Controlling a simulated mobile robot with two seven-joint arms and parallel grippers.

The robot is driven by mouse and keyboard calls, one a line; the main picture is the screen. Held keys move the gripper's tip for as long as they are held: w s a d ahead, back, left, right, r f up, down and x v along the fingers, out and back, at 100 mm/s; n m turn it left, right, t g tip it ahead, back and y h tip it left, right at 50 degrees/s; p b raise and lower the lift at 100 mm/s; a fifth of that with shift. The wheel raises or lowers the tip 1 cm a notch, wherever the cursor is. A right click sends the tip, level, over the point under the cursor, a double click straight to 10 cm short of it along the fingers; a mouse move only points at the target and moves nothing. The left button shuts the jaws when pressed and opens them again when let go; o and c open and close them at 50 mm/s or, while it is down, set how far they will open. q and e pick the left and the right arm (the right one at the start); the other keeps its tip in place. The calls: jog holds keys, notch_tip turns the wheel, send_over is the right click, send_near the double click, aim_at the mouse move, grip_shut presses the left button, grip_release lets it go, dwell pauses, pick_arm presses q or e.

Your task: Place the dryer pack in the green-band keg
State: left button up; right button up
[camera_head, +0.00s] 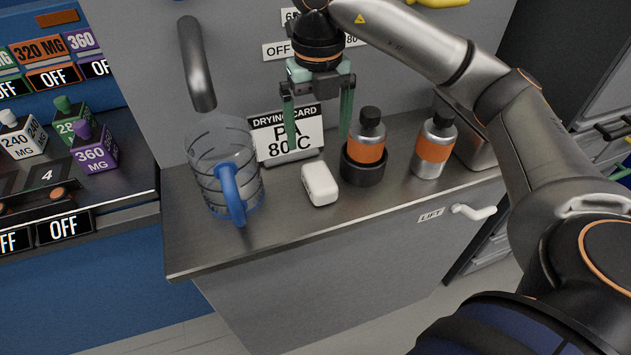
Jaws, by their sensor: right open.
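A small white rounded pack (320,184), which looks like the dryer pack, lies on the grey metal counter (290,225). My right gripper (317,126) hangs above and behind it with its two green fingers spread wide. The gripper is open and empty, in front of the drying card (287,133), and does not touch the pack. No keg with a green band shows. Two steel bottles have orange bands: one (366,146) stands in a black round holder (362,172), the other (434,148) stands on the counter to its right. My left gripper is not in view.
A clear jug with a blue handle (229,195) stands left of the pack. At the left, a blue station (90,245) holds several labelled weights. A white lift handle (473,211) sticks out of the counter front. The counter's front strip is clear.

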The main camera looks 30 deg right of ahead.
send_over(319, 175)
jog(key=f, duration=0.5)
jog(key=shift+w+d+f, duration=0.1)
jog(key=shift+w+f, duration=0.1)
jog(key=shift+w, duration=0.15)
jog(key=f, duration=0.5)
jog(key=shift+s+f, duration=0.3)
jog(key=c, duration=1.5)
grip_shut()
jog(key=shift+r, duration=0.2)
